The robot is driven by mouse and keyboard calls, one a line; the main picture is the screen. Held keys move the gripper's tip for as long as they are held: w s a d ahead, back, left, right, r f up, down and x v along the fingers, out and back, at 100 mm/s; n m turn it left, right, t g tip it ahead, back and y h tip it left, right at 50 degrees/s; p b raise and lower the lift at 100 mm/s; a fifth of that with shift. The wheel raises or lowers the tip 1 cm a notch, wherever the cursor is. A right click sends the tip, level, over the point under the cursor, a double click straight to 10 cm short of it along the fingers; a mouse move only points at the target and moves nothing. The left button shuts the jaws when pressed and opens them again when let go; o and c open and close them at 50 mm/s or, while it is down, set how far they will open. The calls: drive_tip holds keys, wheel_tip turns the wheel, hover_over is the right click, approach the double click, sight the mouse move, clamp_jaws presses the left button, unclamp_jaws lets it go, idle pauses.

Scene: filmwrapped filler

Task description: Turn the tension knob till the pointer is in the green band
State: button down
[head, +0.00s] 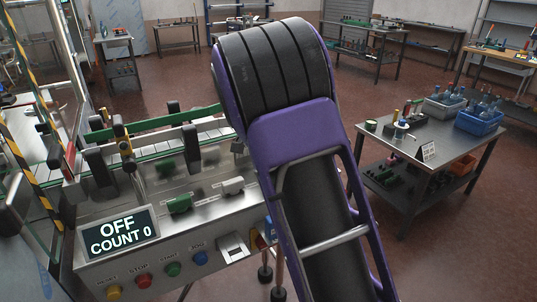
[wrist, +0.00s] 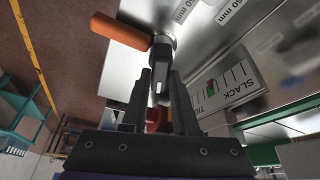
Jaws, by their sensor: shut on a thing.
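In the wrist view my gripper (wrist: 160,75) is shut on the dark knob (wrist: 162,48), its two fingers on either side of it. An orange bar handle (wrist: 120,30) sticks out to the left, by the knob. A pale mark shows between the fingers. The pointer is too small to place surely against the band. In the head view my purple arm hides the gripper, knob and gauge.
In the head view the machine's display (head: 120,232) reads OFF, COUNT 0, above coloured buttons (head: 172,268). Red-brown floor lies open between benches. In the wrist view a metal panel (wrist: 120,65) lies behind the knob.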

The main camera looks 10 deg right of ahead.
drive_tip(key=shift+m+g+h+p, duration=0.3)
drive_tip(key=shift+m+p, duration=0.1)
drive_tip(key=shift+m, duration=0.7)
drive_tip(key=shift+a, duration=0.1)
drive_tip(key=c, duration=0.7)
unclamp_jaws()
drive_tip(key=v, duration=0.5)
drive_tip(key=p+v, duration=0.1)
drive_tip(key=v, duration=1.1)
drive_tip(key=shift+w+r, duration=0.25)
